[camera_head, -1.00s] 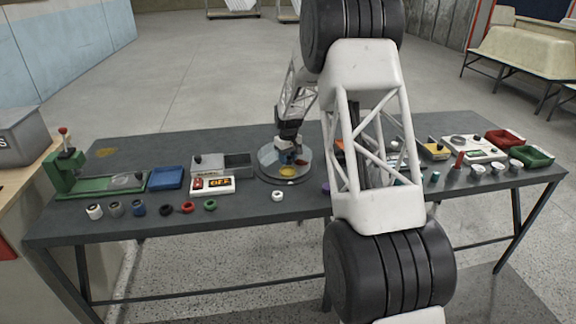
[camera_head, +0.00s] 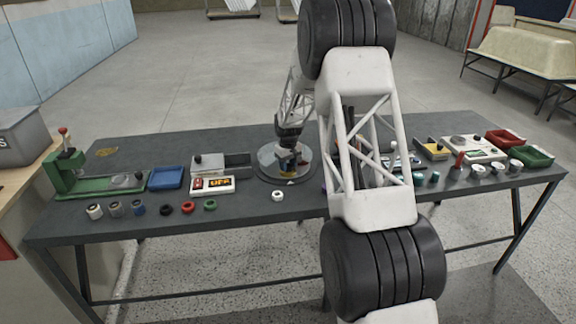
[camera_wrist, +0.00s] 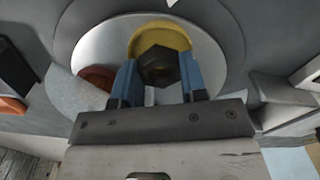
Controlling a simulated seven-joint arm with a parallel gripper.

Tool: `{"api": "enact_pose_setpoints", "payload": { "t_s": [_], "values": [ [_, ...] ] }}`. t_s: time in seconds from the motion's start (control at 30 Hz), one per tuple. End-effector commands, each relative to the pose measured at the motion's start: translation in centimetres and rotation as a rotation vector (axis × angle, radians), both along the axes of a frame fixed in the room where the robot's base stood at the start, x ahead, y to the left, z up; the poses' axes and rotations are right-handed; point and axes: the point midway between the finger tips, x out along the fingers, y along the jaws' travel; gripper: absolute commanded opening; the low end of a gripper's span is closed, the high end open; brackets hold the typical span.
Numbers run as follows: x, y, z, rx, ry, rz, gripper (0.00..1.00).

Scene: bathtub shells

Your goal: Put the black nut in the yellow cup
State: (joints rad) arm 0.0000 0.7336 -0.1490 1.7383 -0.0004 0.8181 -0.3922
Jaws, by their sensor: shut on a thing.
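The black nut (camera_wrist: 158,72) is between the two blue fingers of my gripper (camera_wrist: 158,64) in the wrist view. There it overlaps the near part of the yellow cup (camera_wrist: 150,37), which stands on a round grey tray (camera_wrist: 95,45). I cannot tell how high the nut is above the cup. A red-brown cup (camera_wrist: 97,76) is on the tray left of the fingers. In the head view my gripper (camera_head: 288,164) is down over the round tray (camera_head: 268,176); the yellow cup and nut cannot be made out there.
Several small rings, including a red one (camera_head: 187,207) and a white one (camera_head: 277,195), lie along the front. My arm hides part of the table right of the tray.

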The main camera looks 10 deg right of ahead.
Motion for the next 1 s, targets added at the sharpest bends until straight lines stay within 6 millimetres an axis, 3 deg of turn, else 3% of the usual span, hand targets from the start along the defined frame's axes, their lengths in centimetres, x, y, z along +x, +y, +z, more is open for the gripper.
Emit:
{"api": "enact_pose_setpoints", "payload": {
  "t_s": [0.93,0.97,1.0],
  "values": [
    [0.0,0.0,-1.4,0.000,0.002,0.000,0.13],
    [0.0,0.0,-1.4,0.000,0.002,0.000,0.42],
    [-0.1,0.0,-1.5,0.000,0.003,0.000,0.48]
  ]
}}
